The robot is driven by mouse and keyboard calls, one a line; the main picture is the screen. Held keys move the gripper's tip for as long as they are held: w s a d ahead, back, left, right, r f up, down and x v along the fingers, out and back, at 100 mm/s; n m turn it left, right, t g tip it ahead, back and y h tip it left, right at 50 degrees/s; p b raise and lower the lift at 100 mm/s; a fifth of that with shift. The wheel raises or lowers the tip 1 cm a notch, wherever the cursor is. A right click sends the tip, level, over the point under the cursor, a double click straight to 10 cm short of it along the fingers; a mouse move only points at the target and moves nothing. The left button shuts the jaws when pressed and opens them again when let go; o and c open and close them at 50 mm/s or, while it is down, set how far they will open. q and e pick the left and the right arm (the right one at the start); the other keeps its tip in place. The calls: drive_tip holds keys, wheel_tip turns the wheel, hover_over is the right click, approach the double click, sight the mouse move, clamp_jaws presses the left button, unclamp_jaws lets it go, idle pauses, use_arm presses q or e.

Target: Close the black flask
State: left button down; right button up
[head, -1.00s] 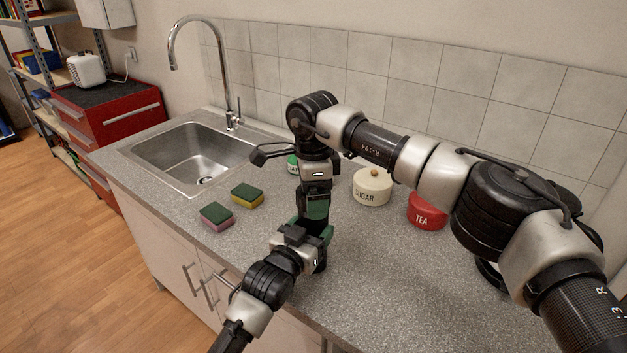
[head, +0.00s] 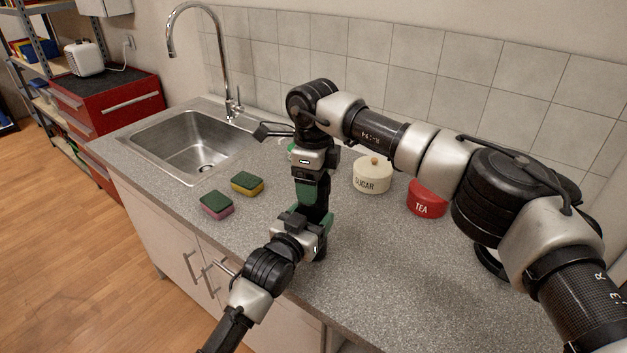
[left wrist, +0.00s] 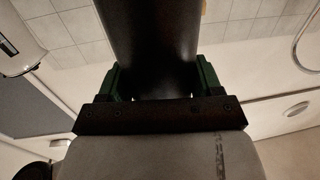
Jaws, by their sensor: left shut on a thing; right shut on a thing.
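The black flask (head: 314,214) stands upright over the counter, largely covered by my grippers. My left gripper (head: 322,226) comes in from the lower left and is shut around the flask's body. In the left wrist view the dark flask body (left wrist: 152,45) sits between the green fingers of my left gripper (left wrist: 155,85). My right gripper (head: 311,192) points straight down from above and is shut at the flask's top. The lid there is hidden by the fingers, so how it sits on the flask cannot be seen.
A sink (head: 190,145) with a tall tap is at the left. Two sponges (head: 217,205) (head: 247,183) lie left of the grippers. A cream sugar jar (head: 372,178) and a red tea jar (head: 427,200) stand to the right. The front right counter (head: 400,270) is clear.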

drive_tip(key=m, duration=0.9)
drive_tip(key=o, duration=1.1)
drive_tip(key=shift+c, duration=0.2)
drive_tip(key=shift+r, duration=0.1)
wheel_tip(320, 180, up, 12)
use_arm(q)
drive_tip(key=shift+c, duration=0.5)
unclamp_jaws()
